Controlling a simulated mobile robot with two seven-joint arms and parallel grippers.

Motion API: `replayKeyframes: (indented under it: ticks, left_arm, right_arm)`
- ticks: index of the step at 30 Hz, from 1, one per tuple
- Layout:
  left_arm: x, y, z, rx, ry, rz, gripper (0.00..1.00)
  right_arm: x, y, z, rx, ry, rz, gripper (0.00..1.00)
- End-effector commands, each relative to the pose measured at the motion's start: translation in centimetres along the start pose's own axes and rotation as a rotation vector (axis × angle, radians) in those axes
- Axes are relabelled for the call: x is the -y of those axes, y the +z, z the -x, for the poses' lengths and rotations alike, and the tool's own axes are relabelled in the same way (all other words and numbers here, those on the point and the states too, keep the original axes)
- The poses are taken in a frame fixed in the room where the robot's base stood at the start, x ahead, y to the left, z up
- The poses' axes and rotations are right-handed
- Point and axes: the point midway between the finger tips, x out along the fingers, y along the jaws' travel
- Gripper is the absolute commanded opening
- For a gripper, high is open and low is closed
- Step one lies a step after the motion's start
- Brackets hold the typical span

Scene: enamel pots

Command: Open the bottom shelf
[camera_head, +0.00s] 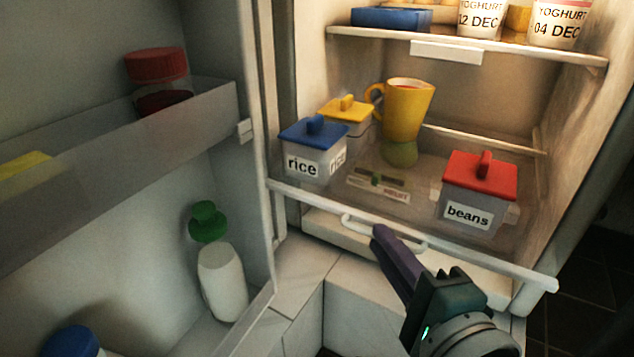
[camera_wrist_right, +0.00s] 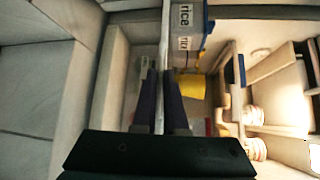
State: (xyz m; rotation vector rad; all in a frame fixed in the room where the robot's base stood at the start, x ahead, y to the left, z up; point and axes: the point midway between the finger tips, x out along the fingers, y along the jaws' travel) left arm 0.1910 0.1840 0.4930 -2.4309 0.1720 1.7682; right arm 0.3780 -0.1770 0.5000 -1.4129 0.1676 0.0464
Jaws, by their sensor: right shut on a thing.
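The bottom shelf is a white drawer (camera_head: 330,232) low in the fridge, under the glass shelf, with a looped white handle (camera_head: 352,222) on its front. It looks closed. My left gripper is not in view.
The glass shelf's white front rim (camera_head: 480,255) runs just above the handle. On that shelf stand a rice pot (camera_head: 312,160), a yellow pot, a yellow jug (camera_head: 408,110) and a beans pot (camera_head: 478,195). The open fridge door (camera_head: 120,215) with bottles fills the left.

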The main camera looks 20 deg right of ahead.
Motion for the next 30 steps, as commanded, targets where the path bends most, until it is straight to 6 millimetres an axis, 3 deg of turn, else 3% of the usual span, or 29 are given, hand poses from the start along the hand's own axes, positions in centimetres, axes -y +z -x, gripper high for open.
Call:
replayKeyframes:
  ticks: [2, 3, 11, 20, 30]
  left_arm:
    - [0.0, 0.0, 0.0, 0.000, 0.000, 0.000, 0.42]
    - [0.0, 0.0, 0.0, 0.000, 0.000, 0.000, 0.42]
    - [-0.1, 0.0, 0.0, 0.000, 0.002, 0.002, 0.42]
    - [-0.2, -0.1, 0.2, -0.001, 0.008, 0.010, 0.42]
    - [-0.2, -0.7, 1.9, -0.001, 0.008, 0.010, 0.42]
  right_arm:
    - [0.2, 0.1, -0.1, 0.002, -0.005, 0.000, 0.00]
    - [0.2, 0.1, -0.1, 0.002, -0.005, 0.000, 0.12]
    - [0.1, 0.0, 0.0, 0.001, -0.002, 0.000, 0.40]
    - [0.1, 0.0, 0.4, 0.001, 0.001, 0.002, 0.40]
    - [0.2, 0.0, 6.7, 0.001, 0.004, 0.002, 0.40]
